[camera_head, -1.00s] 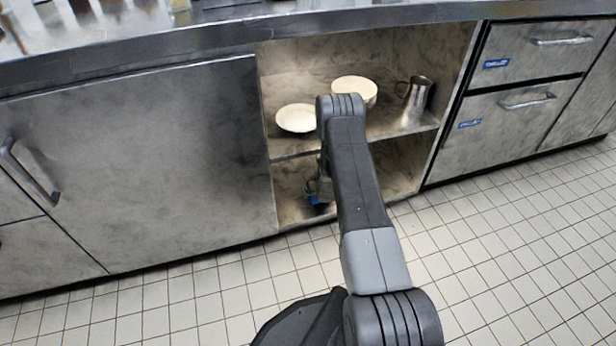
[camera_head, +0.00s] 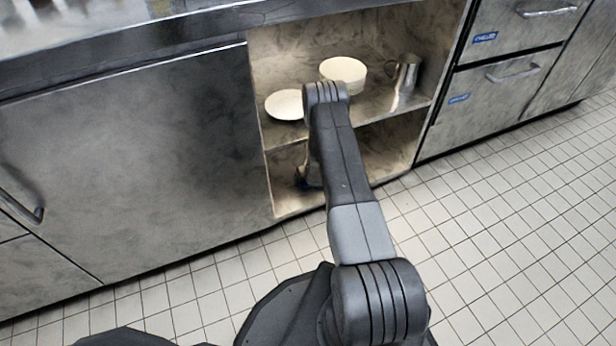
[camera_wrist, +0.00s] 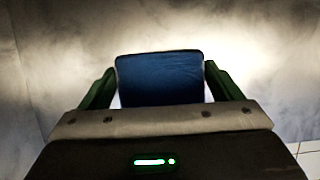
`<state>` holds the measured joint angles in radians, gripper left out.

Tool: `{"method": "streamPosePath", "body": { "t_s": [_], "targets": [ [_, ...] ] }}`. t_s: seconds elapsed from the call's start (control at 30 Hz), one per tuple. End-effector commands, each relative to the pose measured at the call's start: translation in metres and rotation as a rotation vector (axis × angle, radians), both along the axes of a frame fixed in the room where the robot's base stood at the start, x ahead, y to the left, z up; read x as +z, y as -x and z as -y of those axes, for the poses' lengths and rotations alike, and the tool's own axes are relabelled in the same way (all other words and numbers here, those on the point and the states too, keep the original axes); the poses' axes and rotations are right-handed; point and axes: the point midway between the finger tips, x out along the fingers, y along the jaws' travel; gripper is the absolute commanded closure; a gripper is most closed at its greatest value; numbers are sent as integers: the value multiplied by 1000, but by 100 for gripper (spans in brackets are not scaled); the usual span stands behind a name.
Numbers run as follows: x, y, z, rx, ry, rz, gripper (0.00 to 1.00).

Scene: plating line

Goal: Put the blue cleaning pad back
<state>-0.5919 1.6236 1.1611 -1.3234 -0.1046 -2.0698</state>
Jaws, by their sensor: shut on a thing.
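The blue cleaning pad (camera_wrist: 160,78) is between the two green fingers of my gripper (camera_wrist: 155,85) in the wrist view. My gripper is shut on it. In the head view my arm reaches into the lower compartment of the open cabinet, below its middle shelf (camera_head: 290,132). There my gripper (camera_head: 305,180) is small and mostly hidden behind my arm, with a dark blue bit of the pad just showing. I cannot tell whether the pad touches the compartment's floor.
On the shelf above stand a white plate (camera_head: 285,105), a stack of white bowls (camera_head: 343,70) and a metal pitcher (camera_head: 404,73). A closed door (camera_head: 130,160) is at the left, drawers (camera_head: 500,80) at the right. The tiled floor (camera_head: 490,220) in front is clear.

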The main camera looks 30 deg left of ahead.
Motion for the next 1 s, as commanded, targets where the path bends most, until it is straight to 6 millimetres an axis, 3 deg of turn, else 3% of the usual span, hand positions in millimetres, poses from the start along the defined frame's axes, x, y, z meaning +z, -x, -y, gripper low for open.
{"method": "streamPosePath", "body": {
  "t_s": [0.03, 0.07, 0.13, 0.53, 1.0],
  "targets": [
    [-3, 0, 0, 0, 0, 0, 33],
    [-3, 0, 0, 0, 0, 0, 13],
    [-1, 0, 0, 0, 0, 0, 0],
    [7, 1, 1, 0, -1, 1, 0],
    [64, 17, 19, 0, 0, 0, 0]
  ]
}}
